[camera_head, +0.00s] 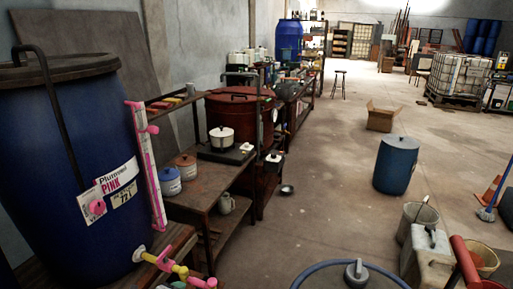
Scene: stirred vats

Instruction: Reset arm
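Neither of my arms nor grippers shows in the head view. A large blue vat (70,165) with a dark lid fills the left side and carries a label reading "PINK" (112,192). A pink and white upright gauge (147,165) is on its right side. A valve with yellow and pink parts (172,264) sticks out near its foot. A dark red vat (238,112) stands behind a wooden bench (190,205).
A white pot (221,138) and lidded jars (170,181) stand on the bench. A blue drum (395,165), an open cardboard box (382,117) and a stool (339,84) stand on the floor. Containers (428,258) crowd the lower right. The middle floor (320,195) is mostly clear.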

